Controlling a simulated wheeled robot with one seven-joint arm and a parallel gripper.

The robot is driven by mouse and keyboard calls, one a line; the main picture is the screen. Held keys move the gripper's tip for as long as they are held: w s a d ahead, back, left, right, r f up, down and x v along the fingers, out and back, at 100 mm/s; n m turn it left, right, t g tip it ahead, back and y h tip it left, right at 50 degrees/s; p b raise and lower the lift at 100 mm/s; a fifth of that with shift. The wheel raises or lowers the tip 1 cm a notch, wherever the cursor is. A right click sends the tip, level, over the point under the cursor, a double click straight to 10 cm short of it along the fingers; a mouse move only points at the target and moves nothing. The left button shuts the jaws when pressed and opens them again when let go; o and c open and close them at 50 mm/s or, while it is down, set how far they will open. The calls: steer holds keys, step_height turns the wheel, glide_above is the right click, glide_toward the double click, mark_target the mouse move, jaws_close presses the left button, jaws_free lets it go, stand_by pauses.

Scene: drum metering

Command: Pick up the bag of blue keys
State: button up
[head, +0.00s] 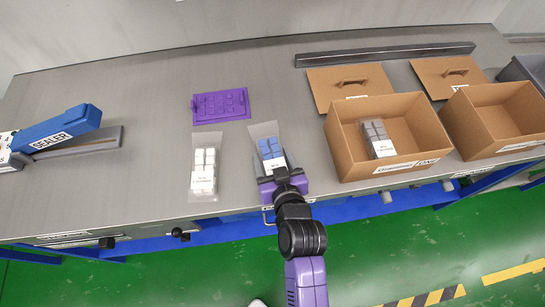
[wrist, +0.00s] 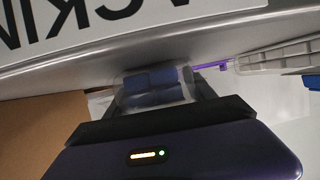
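The bag of blue keys (head: 271,146) is a clear bag with blue blocks and a white label, lying on the grey bench. My gripper (head: 283,179) is at the bag's near end and hides part of it. In the wrist view the blue keys (wrist: 152,88) show between the two spread fingers of my gripper (wrist: 155,92). The fingers stand wide apart, one on each side of the bag. Whether either finger touches the bag is unclear.
A bag of white keys (head: 204,165) lies just left. A purple studded plate (head: 221,106) lies behind. An open cardboard box (head: 345,150) holding a bag of grey keys (head: 377,137) stands right, with another box (head: 482,123) beyond. A blue sealer (head: 60,127) is far left.

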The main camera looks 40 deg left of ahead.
mark_target(272, 156)
steer(key=c, duration=0.4)
steer(key=shift+o, duration=0.2)
steer(key=shift+r, duration=0.2)
step_height(272, 156, up, 19)
steer(key=b, duration=0.1)
